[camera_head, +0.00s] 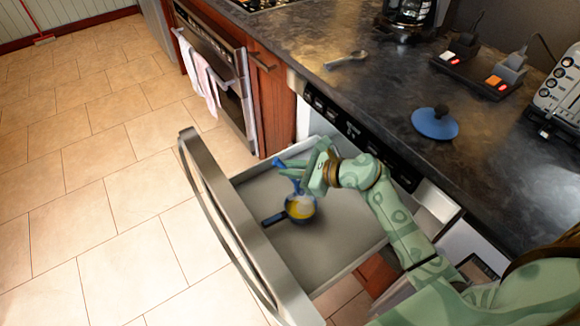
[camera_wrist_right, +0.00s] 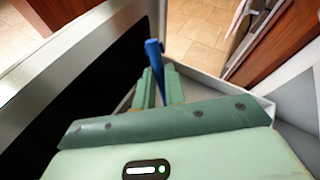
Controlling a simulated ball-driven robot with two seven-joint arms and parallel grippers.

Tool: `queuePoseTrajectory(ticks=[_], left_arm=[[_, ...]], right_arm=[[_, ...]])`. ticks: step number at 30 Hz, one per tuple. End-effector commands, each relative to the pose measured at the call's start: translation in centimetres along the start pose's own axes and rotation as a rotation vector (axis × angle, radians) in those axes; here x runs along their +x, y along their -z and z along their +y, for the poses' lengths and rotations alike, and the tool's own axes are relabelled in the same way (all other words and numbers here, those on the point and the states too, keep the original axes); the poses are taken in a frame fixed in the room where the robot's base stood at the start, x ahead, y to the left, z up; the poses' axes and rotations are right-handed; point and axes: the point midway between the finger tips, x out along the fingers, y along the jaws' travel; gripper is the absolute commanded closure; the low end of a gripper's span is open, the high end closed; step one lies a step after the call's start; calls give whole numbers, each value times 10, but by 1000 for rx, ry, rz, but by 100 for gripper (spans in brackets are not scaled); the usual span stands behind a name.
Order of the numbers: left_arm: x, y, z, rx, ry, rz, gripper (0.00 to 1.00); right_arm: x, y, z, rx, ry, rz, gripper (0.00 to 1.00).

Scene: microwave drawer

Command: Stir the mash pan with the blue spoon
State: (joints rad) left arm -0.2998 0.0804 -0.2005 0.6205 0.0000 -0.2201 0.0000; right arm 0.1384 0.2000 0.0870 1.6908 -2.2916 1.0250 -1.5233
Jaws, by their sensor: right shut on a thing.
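The mash pan (camera_head: 303,215) is a small blue pan with yellow mash in it. It sits inside the open drawer (camera_head: 340,255), with its dark handle pointing left. My right gripper (camera_head: 288,172) is over the drawer, just above the pan, and is shut on the blue spoon (camera_head: 280,162). The spoon's lower part runs down toward the mash; I cannot tell whether its tip touches it. In the right wrist view the blue spoon (camera_wrist_right: 153,52) sticks out between the two green fingers (camera_wrist_right: 158,80). My left gripper is not in view.
The drawer's metal front (camera_head: 215,205) stands to the left of the pan. On the dark counter are a blue lid (camera_head: 435,123), a metal spoon (camera_head: 346,60), a power strip (camera_head: 475,72) and a toaster (camera_head: 560,95).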

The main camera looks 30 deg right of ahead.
Motion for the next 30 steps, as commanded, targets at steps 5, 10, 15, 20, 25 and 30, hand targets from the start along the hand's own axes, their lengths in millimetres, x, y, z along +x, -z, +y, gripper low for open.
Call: queuePoseTrajectory(ticks=[5,10,15,20,25,30], left_arm=[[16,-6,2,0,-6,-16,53],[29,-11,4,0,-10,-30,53],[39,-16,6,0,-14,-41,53],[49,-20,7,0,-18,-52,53],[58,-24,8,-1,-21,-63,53],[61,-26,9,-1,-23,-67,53]], right_arm=[[9,20,5,3,-3,2,100],[15,34,8,3,-2,3,100],[21,48,11,0,-3,4,100],[27,62,14,1,-4,4,100],[32,74,17,1,-3,3,100],[34,79,18,0,-2,2,100]])
